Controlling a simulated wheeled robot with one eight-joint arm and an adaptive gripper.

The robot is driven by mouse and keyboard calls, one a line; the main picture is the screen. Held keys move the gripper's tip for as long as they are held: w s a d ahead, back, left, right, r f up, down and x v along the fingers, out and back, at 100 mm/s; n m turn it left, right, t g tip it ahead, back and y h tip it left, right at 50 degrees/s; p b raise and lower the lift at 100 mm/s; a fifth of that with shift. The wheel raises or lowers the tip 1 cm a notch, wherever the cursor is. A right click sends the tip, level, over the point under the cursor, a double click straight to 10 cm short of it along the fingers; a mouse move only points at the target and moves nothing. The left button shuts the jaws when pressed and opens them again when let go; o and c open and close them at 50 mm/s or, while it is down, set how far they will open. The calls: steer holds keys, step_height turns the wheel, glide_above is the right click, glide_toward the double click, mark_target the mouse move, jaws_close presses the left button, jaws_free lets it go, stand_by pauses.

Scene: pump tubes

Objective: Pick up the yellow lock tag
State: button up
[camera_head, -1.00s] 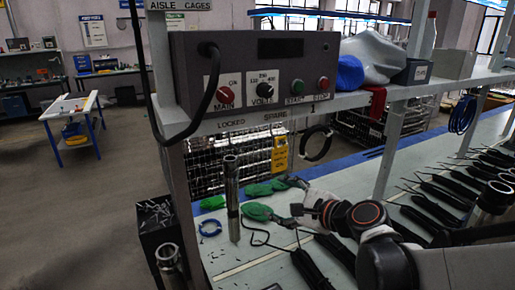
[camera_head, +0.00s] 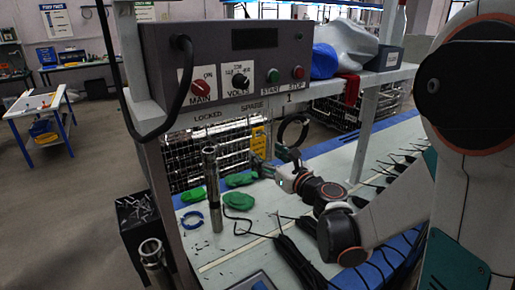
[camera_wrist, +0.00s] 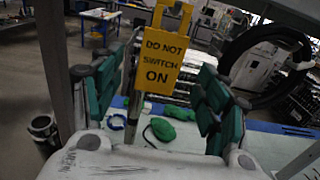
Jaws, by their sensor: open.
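The yellow lock tag (camera_head: 258,143) hangs below the shelf, under the "SPARE" label. In the wrist view the tag (camera_wrist: 163,62) reads "DO NOT SWITCH ON" and hangs upright from its yellow upper part. My gripper (camera_head: 274,159) is at the tag's lower right in the head view and partly covers it. In the wrist view my gripper (camera_wrist: 163,85) has its green-padded fingers spread wide, one on each side of the tag. Clear gaps show on both sides, and nothing is held.
A black ring (camera_head: 293,131) hangs just right of the tag. A metal tube (camera_head: 212,190) stands upright on the bench (camera_head: 235,252) to the left, near green gloves (camera_head: 240,179) and a blue ring (camera_head: 192,220). The control box (camera_head: 235,65) sits on the shelf above.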

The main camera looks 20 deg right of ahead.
mark_target(259, 147)
steer(key=shift+r+x, duration=0.15)
steer(key=shift+x, duration=1.25)
steer(key=shift+r+x, duration=0.15)
steer(key=shift+x, duration=1.3)
steer(key=shift+s+d, duration=0.1)
steer(key=c, duration=1.2)
